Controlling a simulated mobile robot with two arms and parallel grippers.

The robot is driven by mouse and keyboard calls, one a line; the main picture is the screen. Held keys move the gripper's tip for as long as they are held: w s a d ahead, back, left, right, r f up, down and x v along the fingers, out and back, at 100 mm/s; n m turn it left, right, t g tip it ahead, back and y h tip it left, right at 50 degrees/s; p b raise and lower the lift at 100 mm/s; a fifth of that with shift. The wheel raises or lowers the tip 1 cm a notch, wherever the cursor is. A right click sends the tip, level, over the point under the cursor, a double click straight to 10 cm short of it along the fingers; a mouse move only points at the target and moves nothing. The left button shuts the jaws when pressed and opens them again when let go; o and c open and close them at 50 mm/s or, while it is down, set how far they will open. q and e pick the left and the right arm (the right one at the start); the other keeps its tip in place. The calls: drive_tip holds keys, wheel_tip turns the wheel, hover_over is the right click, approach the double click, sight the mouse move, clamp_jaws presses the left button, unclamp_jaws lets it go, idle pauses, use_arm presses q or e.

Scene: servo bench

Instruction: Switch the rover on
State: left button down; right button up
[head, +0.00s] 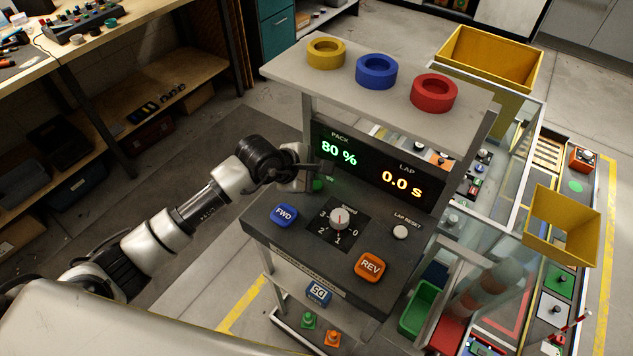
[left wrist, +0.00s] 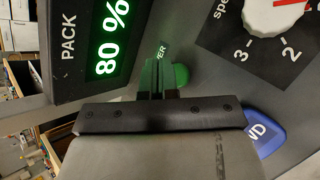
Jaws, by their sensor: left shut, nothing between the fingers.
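The dark control console (head: 262,222) stands in the middle of the head view. Its display (head: 372,172) is lit with PACK 80 % and LAP 0.0 s. A green button (head: 319,186) sits below the PACK reading, partly hidden by my left gripper (head: 312,177). In the left wrist view the green button (left wrist: 181,74) shows just beside the shut, empty fingertips (left wrist: 157,82), next to a label ending in "ER". I cannot tell whether the fingers touch it. The right gripper is out of view. I cannot make out the rover for certain.
The console also has a blue FWD button (head: 285,215), a speed knob (head: 340,218), an orange REV button (head: 370,266) and a white LAP RESET button (head: 400,232). A shelf (head: 400,97) with yellow, blue and red rings overhangs the display.

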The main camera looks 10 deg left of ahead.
sight(316, 186)
use_arm(q)
wheel_tip(316, 186, up, 6)
drive_tip(key=p, duration=0.3)
idle(0.3)
